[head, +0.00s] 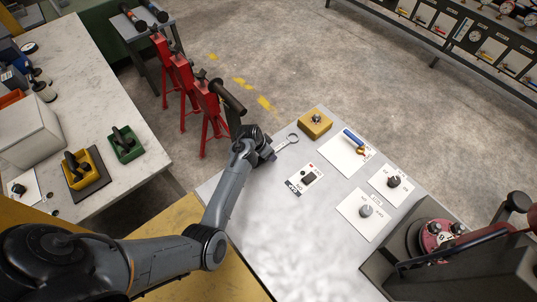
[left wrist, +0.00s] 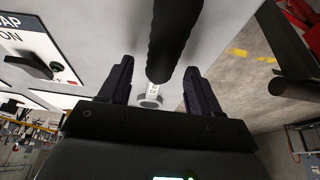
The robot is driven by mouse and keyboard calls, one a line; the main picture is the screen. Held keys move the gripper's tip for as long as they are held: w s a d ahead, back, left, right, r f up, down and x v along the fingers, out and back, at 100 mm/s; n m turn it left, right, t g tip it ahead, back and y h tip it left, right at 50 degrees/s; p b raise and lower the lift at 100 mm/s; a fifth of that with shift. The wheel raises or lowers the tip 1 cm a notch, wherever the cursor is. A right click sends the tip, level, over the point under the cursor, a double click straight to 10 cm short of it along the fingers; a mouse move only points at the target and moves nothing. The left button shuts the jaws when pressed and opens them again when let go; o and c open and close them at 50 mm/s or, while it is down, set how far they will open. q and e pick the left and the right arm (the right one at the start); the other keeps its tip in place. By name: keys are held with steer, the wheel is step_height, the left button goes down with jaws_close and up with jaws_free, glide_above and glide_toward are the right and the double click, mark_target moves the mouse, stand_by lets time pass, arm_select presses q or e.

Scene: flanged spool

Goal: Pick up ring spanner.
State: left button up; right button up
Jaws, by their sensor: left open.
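The ring spanner (head: 292,138) lies on the grey bench panel near its far left edge, its pale ring end showing in the head view. My left gripper (head: 268,153) is at the near end of its visible shaft. In the left wrist view the spanner (left wrist: 151,101) shows between the two dark fingers of my left gripper (left wrist: 160,65), which are apart. A thick dark rod-like shape (left wrist: 172,38) runs up from the spanner's shaft there. I cannot tell whether it is the spanner's handle. My right gripper is not in view.
A yellow box (head: 315,124) stands just beyond the spanner. Red stands (head: 206,108) bear a dark pipe (head: 229,97) beyond the bench. The bench's near middle is clear.

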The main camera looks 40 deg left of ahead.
arm_select(q)
steer(key=shift+w+f, duration=0.15)
steer(key=shift+f, duration=0.15)
jaws_close()
steer(key=shift+r, duration=0.15)
stand_by(0.3)
